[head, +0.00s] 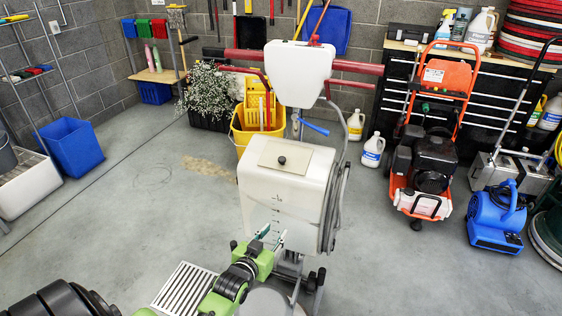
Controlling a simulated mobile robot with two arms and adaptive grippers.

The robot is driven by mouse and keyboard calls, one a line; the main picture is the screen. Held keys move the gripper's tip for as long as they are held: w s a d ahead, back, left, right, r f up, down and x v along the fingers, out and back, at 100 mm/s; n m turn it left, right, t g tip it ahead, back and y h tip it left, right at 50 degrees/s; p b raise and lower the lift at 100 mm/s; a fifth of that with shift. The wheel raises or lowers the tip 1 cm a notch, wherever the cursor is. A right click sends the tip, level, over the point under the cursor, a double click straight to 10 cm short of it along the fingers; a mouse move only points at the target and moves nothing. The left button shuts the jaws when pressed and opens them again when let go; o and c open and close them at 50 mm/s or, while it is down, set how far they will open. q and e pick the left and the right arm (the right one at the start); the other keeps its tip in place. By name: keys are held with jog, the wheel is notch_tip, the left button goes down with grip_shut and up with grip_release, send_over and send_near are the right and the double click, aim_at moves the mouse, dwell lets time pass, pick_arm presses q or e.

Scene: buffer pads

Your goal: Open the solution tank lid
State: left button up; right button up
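The white solution tank (265,210) is mounted on an upright floor machine with red handles, in the middle of the head view. Its lid (309,162) is a beige square plate with a small black knob (282,160). The lid lies flat on the tank's top and looks closed. My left gripper (271,236) is at the tank's lower front, below the lid and apart from the knob. Its two fingers stand apart with nothing seen between them. Whether it touches the tank's front is unclear. My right gripper is not in view.
A yellow mop bucket (243,135) stands behind the tank on the left. An orange pressure washer (432,150) and a blue blower (495,220) stand to the right. A blue bin (70,147) is at far left. The floor left of the tank is mostly clear.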

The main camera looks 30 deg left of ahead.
aim_at(281, 160)
pick_arm(q)
jog(key=w+a+r+t+y, duration=0.1)
jog(key=a+r+t+y, duration=0.15)
jog(key=r, duration=1.45)
jog(key=shift+n+t+h, duration=0.35)
jog(key=shift+n+h, duration=0.05)
jog(key=shift+h, duration=0.05)
jog(key=x, duration=1.4)
jog(key=shift+s+a+f, duration=0.1)
jog(key=shift+a, duration=0.2)
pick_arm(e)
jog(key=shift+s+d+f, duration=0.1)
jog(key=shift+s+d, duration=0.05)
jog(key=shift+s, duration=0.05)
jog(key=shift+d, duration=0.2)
pick_arm(q)
grip_shut()
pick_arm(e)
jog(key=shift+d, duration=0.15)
